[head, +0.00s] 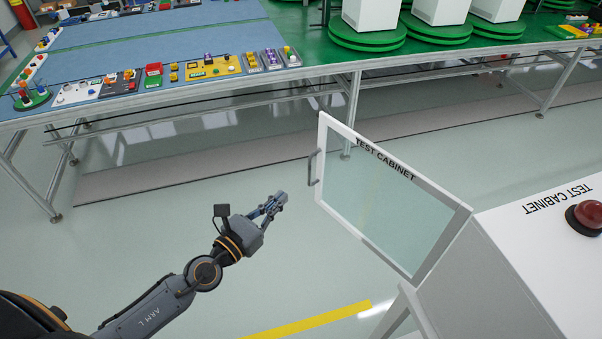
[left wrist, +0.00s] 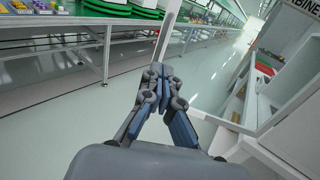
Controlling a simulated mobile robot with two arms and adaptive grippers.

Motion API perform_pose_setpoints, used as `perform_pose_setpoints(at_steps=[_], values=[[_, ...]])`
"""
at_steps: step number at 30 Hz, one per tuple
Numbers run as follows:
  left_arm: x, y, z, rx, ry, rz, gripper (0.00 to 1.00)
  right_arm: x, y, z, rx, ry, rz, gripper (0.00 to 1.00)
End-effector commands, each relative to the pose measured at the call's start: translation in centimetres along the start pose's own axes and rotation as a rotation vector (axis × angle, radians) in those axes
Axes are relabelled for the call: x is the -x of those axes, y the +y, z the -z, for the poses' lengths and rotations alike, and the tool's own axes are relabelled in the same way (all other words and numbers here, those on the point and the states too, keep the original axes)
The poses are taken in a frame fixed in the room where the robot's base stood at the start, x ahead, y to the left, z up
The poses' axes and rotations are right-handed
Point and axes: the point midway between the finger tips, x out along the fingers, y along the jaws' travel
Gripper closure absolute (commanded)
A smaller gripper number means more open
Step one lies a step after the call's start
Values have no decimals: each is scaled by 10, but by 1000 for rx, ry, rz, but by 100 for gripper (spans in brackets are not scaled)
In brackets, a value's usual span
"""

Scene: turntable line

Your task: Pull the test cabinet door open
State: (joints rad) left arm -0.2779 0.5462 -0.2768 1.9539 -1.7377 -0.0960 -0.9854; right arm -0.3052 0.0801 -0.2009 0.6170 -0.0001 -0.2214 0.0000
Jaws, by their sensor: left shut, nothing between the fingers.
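The test cabinet (head: 500,275) is a white box at the lower right of the head view. Its door (head: 365,235), a glass pane in a white frame lettered TEST CABINET, stands swung out from the cabinet. A grey bar handle (head: 312,168) sits on the door's far left edge. My left gripper (head: 278,202) is left of the door, apart from the handle, with its fingers closed on nothing. In the left wrist view its closed fingers (left wrist: 160,74) point ahead, and the open side of the cabinet (left wrist: 240,103) shows at right. My right gripper is out of view.
A red button (head: 587,216) sits on the cabinet top. A long table with a blue mat (head: 180,55) and several small parts runs across the back, joining a green turntable line (head: 370,58). Open floor (head: 150,235) lies around my left arm, with a yellow stripe (head: 305,321).

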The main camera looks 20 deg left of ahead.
Motion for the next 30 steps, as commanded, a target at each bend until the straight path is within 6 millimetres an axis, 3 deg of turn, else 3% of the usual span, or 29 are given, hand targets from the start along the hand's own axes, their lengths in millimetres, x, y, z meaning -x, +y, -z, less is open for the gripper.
perform_pose_setpoints(at_steps=[6,13,18,30], values=[[-47,0,-3,3,-3,-1,100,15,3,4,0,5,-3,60],[-80,0,-1,2,-1,0,100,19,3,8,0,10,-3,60],[-90,0,0,2,0,0,100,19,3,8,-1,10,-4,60],[-92,0,2,2,0,4,100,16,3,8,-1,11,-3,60]])
